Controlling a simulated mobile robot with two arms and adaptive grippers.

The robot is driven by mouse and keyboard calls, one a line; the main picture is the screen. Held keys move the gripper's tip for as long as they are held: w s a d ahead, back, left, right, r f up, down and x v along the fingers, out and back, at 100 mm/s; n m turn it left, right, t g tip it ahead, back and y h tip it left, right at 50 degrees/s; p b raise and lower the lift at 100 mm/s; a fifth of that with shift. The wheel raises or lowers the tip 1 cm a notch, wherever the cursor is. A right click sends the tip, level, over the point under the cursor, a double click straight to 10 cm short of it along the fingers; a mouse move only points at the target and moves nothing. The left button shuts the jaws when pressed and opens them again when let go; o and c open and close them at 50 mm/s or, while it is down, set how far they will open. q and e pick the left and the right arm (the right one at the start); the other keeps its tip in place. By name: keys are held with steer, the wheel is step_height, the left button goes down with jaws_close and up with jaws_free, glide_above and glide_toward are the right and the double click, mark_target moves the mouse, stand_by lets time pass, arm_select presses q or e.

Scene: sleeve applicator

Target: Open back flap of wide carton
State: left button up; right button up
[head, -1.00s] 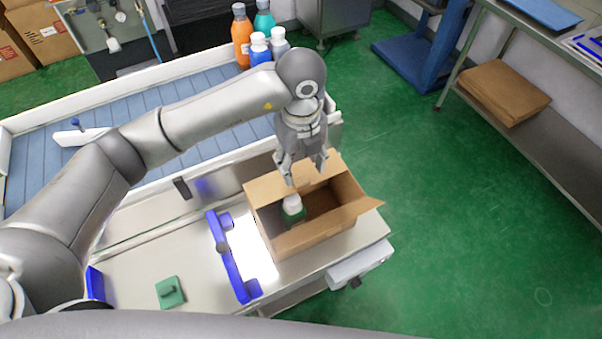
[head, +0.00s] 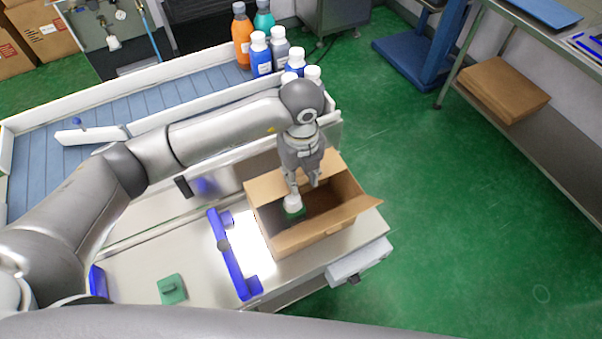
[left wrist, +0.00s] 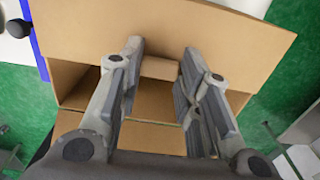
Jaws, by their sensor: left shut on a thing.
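The wide carton (head: 318,232) stands on the steel table with its top open. One flap (head: 358,208) sticks out to the right, and a back panel (head: 277,186) rises behind my left gripper (head: 304,186). A green bottle (head: 293,213) with a white cap is inside the carton; my gripper partly covers the view of it. In the left wrist view my left gripper (left wrist: 158,52) points at the carton, with a small cardboard piece (left wrist: 160,68) between its fingers. The fingers are closed on the carton's cardboard; the exact contact is hard to see. My right gripper is not in view.
A blue-ended bar fixture (head: 233,258) and a green block (head: 172,289) lie left of the carton. Behind is a blue conveyor (head: 100,170) with several bottles (head: 261,55) at its right end. Green floor (head: 450,230) is free at right.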

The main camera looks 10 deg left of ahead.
mark_target(301, 180)
arm_select(q)
jaws_close()
steer(key=shift+r, duration=0.1)
steer(key=g+h, duration=0.1)
steer(key=w+a+r+g+h, duration=0.1)
steer(key=g, duration=0.1)
steer(key=shift+w+r+b, duration=0.2)
steer(key=shift+r+b, duration=0.1)
steer(key=shift+w+a+r+g+h+b, duration=0.2)
steer(key=shift+w+r+g+h+b, duration=0.1)
steer(key=shift+g+h, duration=0.3)
steer(key=shift+w+a+r+g+h+b, duration=0.2)
steer(key=shift+w+r+g+h, duration=0.15)
steer(key=shift+g, duration=0.45)
steer(key=shift+f, duration=0.1)
